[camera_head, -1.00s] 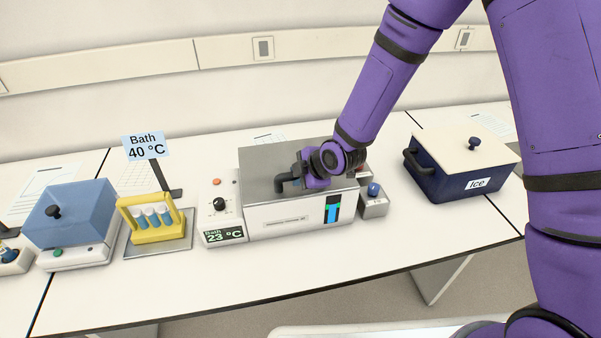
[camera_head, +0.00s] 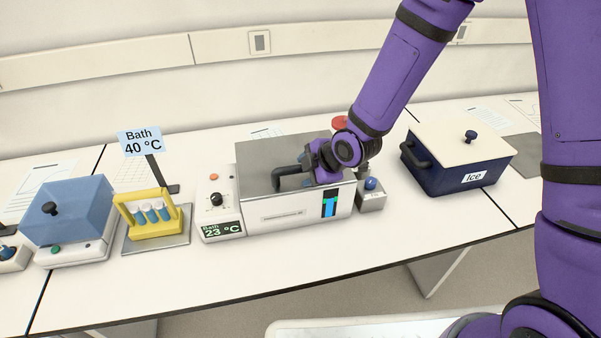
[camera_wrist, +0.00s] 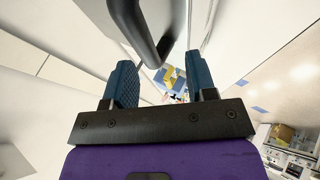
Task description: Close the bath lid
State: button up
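The bath (camera_head: 300,214) is a white box on the bench, with a control panel at its left reading 23 °C. Its grey metal lid (camera_head: 255,160) appears to lie flat over the top, though my arm hides part of it. The dark bar handle (camera_head: 280,180) stands on the lid and shows large in the wrist view (camera_wrist: 150,40). My gripper (camera_head: 293,182) is just right of the handle. In the wrist view its blue fingers (camera_wrist: 165,80) are apart with nothing gripped between them, and the handle is close beyond them.
A yellow tube rack (camera_head: 152,214) and a blue-lidded device (camera_head: 68,212) stand left of the bath, near a "Bath 40 °C" sign (camera_head: 140,143). A small device with a blue knob (camera_head: 370,196) and a dark blue ice box (camera_head: 445,170) stand at right.

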jog(key=shift+v, duration=3)
jog(key=shift+w, duration=0.15)
jog(key=s+d+r+m+t+h, duration=0.1)
jog(key=s+d+r+m+h, duration=0.15)
jog(key=d+r+m, duration=0.4)
jog(key=s+d+r+m+h, duration=0.2)
jog(key=d+r+m+h, duration=0.15)
jog(key=d+r, duration=0.6)
jog(key=s+d+r+m, duration=0.4)
jog(key=s+r+m, duration=0.1)
jog(key=s, duration=0.3)
jog(key=s+d+r+m+g, duration=0.1)
jog(key=s+d+r+m, duration=0.2)
jog(key=s, duration=0.6)
notch_tip(320, 180, up, 3)
jog(key=m, duration=0.3)
jog(key=shift+d+f+m, duration=0.2)
jog(key=shift+d+m, duration=0.1)
jog(key=shift+d, duration=0.05)
